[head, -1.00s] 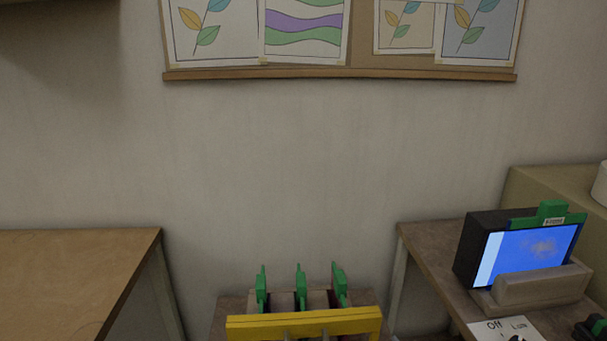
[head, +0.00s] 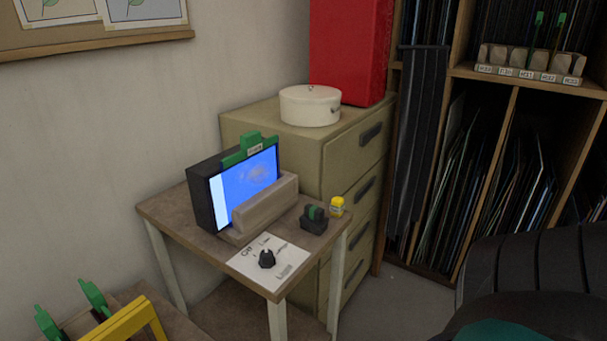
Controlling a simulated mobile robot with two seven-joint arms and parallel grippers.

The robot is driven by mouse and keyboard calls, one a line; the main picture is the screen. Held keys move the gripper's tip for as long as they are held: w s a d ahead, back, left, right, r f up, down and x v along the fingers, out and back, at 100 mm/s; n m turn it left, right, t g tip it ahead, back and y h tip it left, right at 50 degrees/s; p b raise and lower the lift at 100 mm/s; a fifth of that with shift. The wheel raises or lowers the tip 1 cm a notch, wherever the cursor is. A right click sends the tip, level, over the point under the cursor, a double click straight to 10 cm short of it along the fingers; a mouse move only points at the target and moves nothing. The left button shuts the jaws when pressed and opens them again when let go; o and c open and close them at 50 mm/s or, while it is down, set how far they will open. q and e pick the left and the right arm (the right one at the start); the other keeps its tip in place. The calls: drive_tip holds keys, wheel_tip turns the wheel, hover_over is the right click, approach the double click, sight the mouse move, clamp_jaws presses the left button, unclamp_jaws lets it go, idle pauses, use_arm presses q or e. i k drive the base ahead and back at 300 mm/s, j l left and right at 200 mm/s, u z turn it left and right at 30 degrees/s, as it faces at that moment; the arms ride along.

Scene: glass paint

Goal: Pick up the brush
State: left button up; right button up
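Two thin upright sticks with green tops stand in a pale block holder (head: 530,63) on the shelf at the upper right. The left stick (head: 537,30) and the right stick (head: 558,30) may be brushes, but they are too small to tell. Labels on the holder's front are too small to read. Neither of my grippers is in view.
A drawer cabinet (head: 345,160) stands behind. A black ribbed shape (head: 545,275) fills the lower right.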

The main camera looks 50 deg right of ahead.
sight(314, 221)
drive_tip(key=z, duration=1.65)
drive_tip(key=i+l+u, duration=0.35)
drive_tip(key=l+u, duration=0.2)
drive_tip(key=i+l+u, duration=0.25)
drive_tip(key=l+u, duration=0.25)
drive_tip(key=l, duration=0.15)
drive_tip(key=l+u, duration=0.3)
drive_tip(key=i+l, duration=0.05)
drive_tip(key=l, duration=0.05)
